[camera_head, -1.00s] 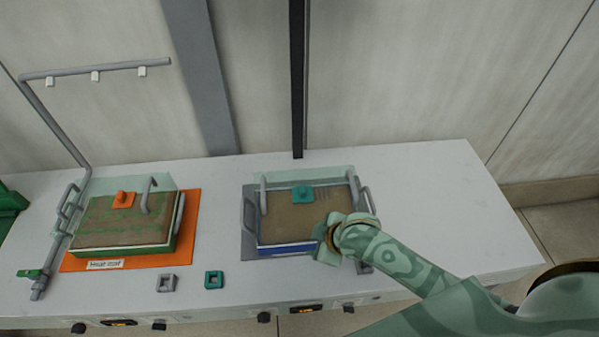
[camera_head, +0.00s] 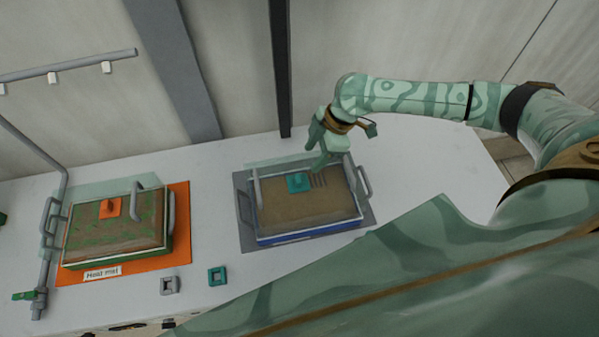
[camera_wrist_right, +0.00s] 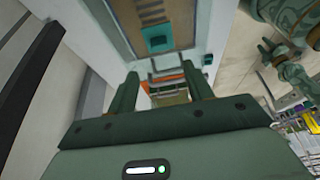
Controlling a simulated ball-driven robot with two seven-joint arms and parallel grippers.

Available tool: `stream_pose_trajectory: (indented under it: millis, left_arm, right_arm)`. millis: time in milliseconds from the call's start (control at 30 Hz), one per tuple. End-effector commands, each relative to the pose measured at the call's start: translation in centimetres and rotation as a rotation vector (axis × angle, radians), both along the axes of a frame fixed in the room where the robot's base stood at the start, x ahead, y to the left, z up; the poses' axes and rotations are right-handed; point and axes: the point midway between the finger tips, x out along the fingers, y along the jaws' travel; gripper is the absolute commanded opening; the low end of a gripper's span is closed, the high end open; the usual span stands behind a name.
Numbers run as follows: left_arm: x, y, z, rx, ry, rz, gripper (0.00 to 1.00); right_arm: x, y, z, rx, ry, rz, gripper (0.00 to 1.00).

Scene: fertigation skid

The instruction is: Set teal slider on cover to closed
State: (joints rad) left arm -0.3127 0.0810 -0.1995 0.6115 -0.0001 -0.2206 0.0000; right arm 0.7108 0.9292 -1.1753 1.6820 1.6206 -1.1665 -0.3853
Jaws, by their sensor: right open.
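The teal slider (camera_head: 299,182) sits on the brown cover (camera_head: 305,208) of the right-hand box, near its far edge, just left of several dark slots. It also shows in the right wrist view (camera_wrist_right: 157,39), beyond the fingers. My right gripper (camera_head: 319,158) is above the cover's far edge, just right of and beyond the slider, pointing down. Its two fingers are apart with nothing between them in the right wrist view (camera_wrist_right: 165,88). I see no contact with the slider. In the right wrist view, what looks like my left gripper (camera_wrist_right: 275,60) is small at the upper right.
A second box with a green-brown cover (camera_head: 118,225) and an orange slider (camera_head: 110,207) stands left on an orange mat (camera_head: 178,232). Grey (camera_head: 170,285) and teal (camera_head: 217,276) square pieces lie in front. Upright handles flank both covers. A dark post (camera_head: 280,70) rises behind.

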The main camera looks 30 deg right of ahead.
Motion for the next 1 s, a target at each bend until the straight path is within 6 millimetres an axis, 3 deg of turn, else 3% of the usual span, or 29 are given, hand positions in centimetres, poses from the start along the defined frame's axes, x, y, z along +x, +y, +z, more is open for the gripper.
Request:
stream_pose_trajectory:
  millis: [200, 400, 800, 833, 1000]
  left_arm:
    - [1.5, -0.1, -0.4, -0.002, -0.022, 0.0, 0.34]
    - [1.9, -0.3, -0.7, -0.005, -0.03, -0.001, 0.34]
    - [1.5, -0.2, -0.7, -0.004, -0.023, -0.001, 0.34]
    - [1.4, -0.2, -0.7, -0.004, -0.022, 0.0, 0.34]
    - [1.3, -0.2, -0.8, -0.004, -0.02, 0.0, 0.34]
  right_arm:
    - [0.5, 2.1, -5.2, 0.002, 0.003, -0.002, 0.51]
    - [0.8, 3.2, -8.0, 0.0, 0.0, -0.001, 0.51]
    - [0.9, 3.6, -9.0, 0.0, -0.001, 0.0, 0.51]
    - [0.9, 3.6, -9.0, 0.0, -0.001, 0.0, 0.48]
    - [0.9, 3.6, -9.0, 0.0, -0.001, 0.0, 0.01]
